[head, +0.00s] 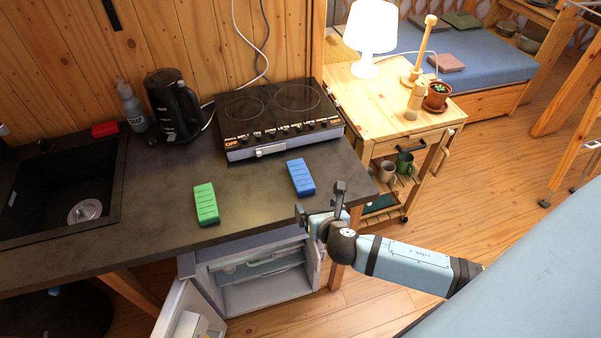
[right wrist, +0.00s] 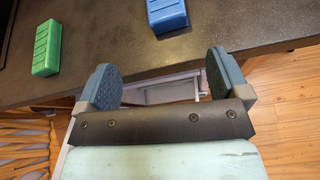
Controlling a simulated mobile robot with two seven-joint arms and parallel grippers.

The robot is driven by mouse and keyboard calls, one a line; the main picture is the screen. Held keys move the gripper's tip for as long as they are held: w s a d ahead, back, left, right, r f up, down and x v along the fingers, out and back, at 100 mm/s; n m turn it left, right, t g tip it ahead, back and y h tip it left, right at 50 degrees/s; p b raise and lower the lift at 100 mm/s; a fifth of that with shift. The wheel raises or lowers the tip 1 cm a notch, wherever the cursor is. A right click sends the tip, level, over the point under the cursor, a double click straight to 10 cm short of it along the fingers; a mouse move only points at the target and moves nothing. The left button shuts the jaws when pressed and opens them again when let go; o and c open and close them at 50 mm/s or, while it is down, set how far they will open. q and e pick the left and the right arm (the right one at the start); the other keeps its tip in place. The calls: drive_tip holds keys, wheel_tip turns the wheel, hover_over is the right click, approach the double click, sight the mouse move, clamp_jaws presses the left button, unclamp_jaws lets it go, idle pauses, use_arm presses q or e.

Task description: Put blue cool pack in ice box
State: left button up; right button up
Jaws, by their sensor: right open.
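The blue cool pack (head: 300,177) lies on the dark countertop in front of the hob. It also shows at the top of the right wrist view (right wrist: 167,15), beyond my fingertips. A green cool pack (head: 206,204) lies to its left on the counter, also in the right wrist view (right wrist: 47,48). The ice box (head: 262,279) is below the counter, with its door (head: 186,310) swung open. My right gripper (head: 322,205) is open and empty at the counter's front edge, near the blue pack but apart from it. My left gripper is out of view.
A two-plate hob (head: 278,120), a black kettle (head: 173,105) and a spray bottle (head: 131,106) stand at the back of the counter. A dark sink (head: 55,190) is at the left. A wooden cart (head: 400,95) with a lamp and plant stands right of the counter.

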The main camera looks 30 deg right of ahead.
drive_tip(key=n, duration=0.1)
approach(303, 180)
drive_tip(key=w, duration=0.1)
drive_tip(key=w+f, duration=0.1)
drive_tip(key=w, duration=0.1)
drive_tip(key=shift+w+d+f+n+p, duration=0.2)
drive_tip(key=shift+w+d+n+p, duration=0.1)
drive_tip(key=shift+p, duration=0.1)
drive_tip(key=shift+x, duration=0.8)
drive_tip(key=p+x, duration=0.1)
drive_tip(key=x, duration=0.2)
drive_tip(key=shift+w+d+f, duration=0.15)
drive_tip(key=shift+w+f, duration=0.05)
drive_tip(key=shift+w, duration=0.05)
drive_tip(key=shift+w+f, duration=0.2)
drive_tip(key=shift+w, duration=0.05)
drive_tip(key=shift+s, duration=0.1)
drive_tip(key=shift+c, duration=0.4)
